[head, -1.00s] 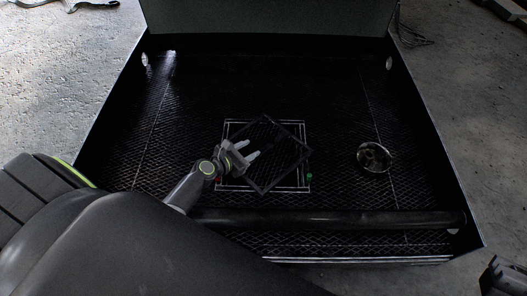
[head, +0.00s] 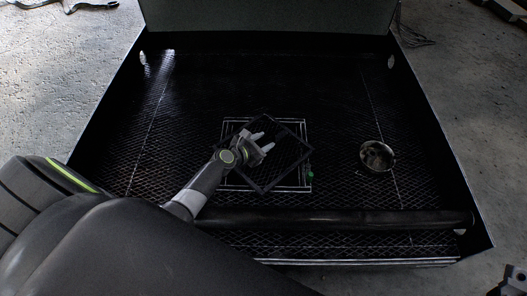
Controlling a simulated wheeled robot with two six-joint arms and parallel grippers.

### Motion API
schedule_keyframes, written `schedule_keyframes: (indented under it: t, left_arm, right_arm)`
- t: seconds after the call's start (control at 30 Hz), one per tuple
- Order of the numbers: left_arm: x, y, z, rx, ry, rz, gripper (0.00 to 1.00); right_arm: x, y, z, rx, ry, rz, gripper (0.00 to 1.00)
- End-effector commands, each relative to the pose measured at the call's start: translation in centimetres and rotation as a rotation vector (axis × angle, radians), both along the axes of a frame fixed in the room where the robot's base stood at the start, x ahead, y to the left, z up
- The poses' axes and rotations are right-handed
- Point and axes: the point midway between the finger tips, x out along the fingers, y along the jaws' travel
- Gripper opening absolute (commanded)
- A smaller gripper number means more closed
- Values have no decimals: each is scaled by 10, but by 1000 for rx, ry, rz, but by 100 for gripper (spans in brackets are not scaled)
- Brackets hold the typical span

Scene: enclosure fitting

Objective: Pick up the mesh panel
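The mesh panel (head: 305,153) is a dark square frame with mesh, turned like a diamond over a white-outlined square (head: 308,127) on the black mesh floor. I cannot tell whether it lies flat on the floor or is raised. My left gripper (head: 267,142) is over the panel's upper left part, with its two light fingers apart. It looks open, and no part of the panel shows clearly between the fingertips. My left wrist hides the panel's left corner. A piece of my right arm shows at the lower right edge; its gripper fingers cannot be made out.
The black enclosure tray (head: 437,130) has raised side walls. A dark bar (head: 340,219) runs across its front. A round metal cup or ring (head: 377,156) stands to the right of the panel. A small green marker (head: 309,175) sits by the square's lower right. The back of the tray is clear.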

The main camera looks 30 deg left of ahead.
Motion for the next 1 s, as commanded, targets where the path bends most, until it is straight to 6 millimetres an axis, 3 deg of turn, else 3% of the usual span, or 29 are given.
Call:
schedule_keyframes:
  t: [0.23, 0.5, 1.0]
  left_arm:
    - [1, 0, 0, 0, 0, 0, 37]
    - [1, 0, 0, 0, 0, 0, 1]
    - [1, 0, 0, 1, 1, 0, 0]
  right_arm:
    - [0, 0, 0, 2, -2, 2, 0]
    - [0, 0, 0, 2, -1, 2, 0]
    - [0, 0, 0, 2, 0, 2, 0]
